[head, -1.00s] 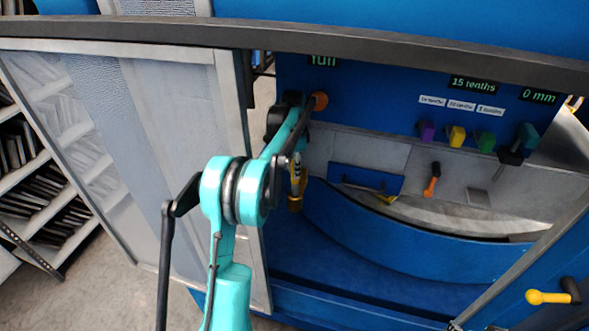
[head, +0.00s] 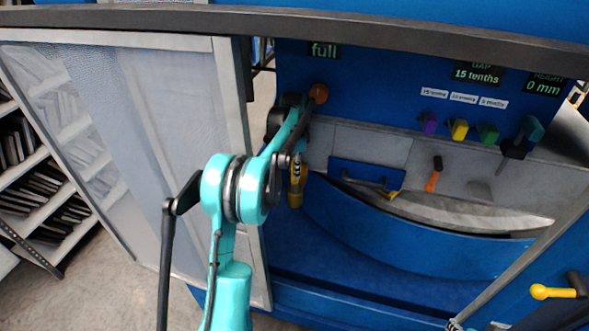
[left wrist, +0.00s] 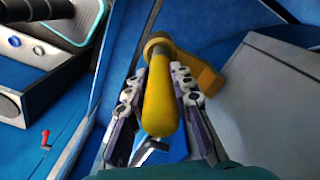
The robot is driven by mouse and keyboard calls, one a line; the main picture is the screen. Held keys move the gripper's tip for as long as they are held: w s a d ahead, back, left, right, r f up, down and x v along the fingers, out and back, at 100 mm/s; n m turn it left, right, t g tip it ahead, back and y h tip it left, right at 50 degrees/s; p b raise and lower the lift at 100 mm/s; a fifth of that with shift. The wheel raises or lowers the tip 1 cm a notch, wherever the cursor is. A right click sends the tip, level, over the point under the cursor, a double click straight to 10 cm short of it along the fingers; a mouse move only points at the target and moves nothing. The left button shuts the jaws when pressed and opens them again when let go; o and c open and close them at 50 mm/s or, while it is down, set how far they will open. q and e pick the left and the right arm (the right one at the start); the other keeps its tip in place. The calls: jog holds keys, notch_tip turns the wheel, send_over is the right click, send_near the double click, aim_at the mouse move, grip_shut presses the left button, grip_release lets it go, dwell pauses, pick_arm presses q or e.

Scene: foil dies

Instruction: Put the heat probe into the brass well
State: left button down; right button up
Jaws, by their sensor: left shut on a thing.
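A yellow rounded handle (left wrist: 160,105), which I take for the heat probe, lies between the two fingers of my left gripper (left wrist: 158,80) in the left wrist view. The gripper is shut on it. Behind the handle is a brass-yellow ring and block (left wrist: 203,76), perhaps the brass well. I cannot tell whether the probe sits inside it. In the head view my left gripper (head: 297,160) is small and partly hidden by its arm. A yellow, dark-banded piece (head: 295,194) shows just below it. My right gripper is not in view.
A blue machine panel carries an orange knob (head: 319,93), coloured levers (head: 459,129) and an orange-handled lever (head: 434,176). A mesh door (head: 180,130) stands open at left. A grey beam (head: 300,43) crosses above. A yellow knob (head: 545,292) is at lower right.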

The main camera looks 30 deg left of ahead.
pick_arm(q)
jog(key=shift+f+b, duration=1.1)
jog(key=shift+f, duration=0.5)
jog(key=c, duration=1.3)
grip_release()
jog(key=shift+o, duration=0.2)
jog(key=shift+r, duration=0.1)
notch_tip(320, 180, up, 12)
jog(key=shift+s+a+f, duration=0.1)
